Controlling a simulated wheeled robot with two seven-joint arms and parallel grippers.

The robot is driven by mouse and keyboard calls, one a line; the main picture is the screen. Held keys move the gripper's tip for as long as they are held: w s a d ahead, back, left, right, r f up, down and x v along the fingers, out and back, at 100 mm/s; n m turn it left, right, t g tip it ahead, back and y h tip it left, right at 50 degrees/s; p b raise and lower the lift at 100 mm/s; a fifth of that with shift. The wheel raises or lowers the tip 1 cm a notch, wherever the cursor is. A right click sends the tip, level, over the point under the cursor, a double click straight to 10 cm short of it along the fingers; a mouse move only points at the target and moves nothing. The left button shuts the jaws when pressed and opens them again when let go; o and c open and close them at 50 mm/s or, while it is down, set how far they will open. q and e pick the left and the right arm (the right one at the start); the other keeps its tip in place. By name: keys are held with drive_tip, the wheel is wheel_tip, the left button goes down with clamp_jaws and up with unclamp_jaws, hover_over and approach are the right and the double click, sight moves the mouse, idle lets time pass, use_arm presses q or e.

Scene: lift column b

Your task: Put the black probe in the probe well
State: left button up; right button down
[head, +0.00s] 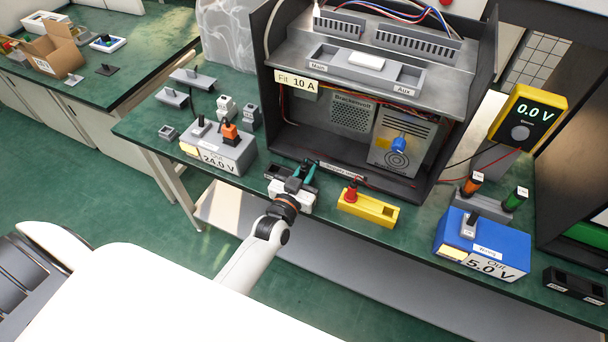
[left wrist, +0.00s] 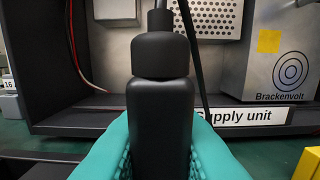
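My left gripper (head: 305,174), with teal fingers, is at the front edge of the bench before the open cabinet. In the left wrist view its fingers (left wrist: 160,150) close on both sides of the black probe (left wrist: 160,110), which stands upright between them with its cable at the top. In the head view the probe is mostly hidden by the gripper. A yellow block (head: 370,209) just right of the gripper holds a red probe (head: 351,190) and has an empty dark square well (head: 388,211) at its right end. My right gripper is not in view.
The open supply cabinet (head: 350,115) stands behind the gripper. A grey 24.0 V unit (head: 217,155) is left, a blue 5.0 V unit (head: 482,243) right, and a yellow meter (head: 528,117) reads 0.0 V. A black two-slot block (head: 575,284) sits far right.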

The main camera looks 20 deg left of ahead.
use_arm(q)
clamp_jaws()
